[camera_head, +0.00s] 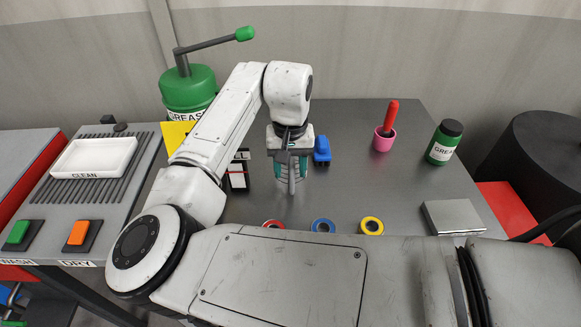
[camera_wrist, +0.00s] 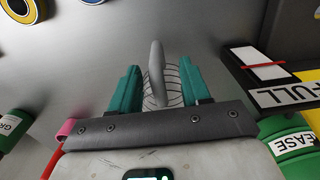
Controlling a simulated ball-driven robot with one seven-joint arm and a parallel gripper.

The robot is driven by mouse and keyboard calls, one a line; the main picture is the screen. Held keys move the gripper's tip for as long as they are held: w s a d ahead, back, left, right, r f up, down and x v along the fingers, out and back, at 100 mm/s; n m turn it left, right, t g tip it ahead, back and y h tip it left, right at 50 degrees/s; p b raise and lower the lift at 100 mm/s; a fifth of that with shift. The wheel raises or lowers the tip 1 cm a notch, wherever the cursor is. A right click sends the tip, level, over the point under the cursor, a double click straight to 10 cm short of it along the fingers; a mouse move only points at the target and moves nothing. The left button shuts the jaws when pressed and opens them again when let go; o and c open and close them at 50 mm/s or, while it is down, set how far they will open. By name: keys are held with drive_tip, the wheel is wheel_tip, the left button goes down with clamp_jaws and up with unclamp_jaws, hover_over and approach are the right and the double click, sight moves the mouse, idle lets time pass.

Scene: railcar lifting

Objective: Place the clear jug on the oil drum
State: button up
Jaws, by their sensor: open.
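The clear jug (camera_head: 291,183) stands on the dark grey table, see-through with a grey handle and faint lines. In the wrist view the jug (camera_wrist: 157,88) lies between the two teal fingers. My gripper (camera_head: 291,166) points down over it; in the wrist view my gripper (camera_wrist: 159,68) is open, with a finger on each side. I cannot tell whether the fingers touch it. A large dark drum (camera_head: 540,160), which looks like the oil drum, stands beyond the table's right edge. The part of its top in view is bare.
Near the jug are a black-and-white FULL sign (camera_wrist: 285,88) and a blue object (camera_head: 322,150). A pink cup (camera_head: 383,141), green grease bottle (camera_head: 443,148), metal box (camera_head: 452,217) and tape rolls (camera_head: 323,226) stand rightward and in front. A green grease can (camera_head: 190,88) stands behind.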

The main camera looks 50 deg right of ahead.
sight(292, 182)
drive_tip(key=shift+s+f+p, duration=0.15)
drive_tip(key=shift+f+p, duration=0.15)
drive_tip(key=shift+f, duration=1)
drive_tip(key=shift+s+f+p, duration=0.1)
drive_tip(key=shift+f+p, duration=0.15)
drive_tip(key=shift+f, duration=1)
clamp_jaws()
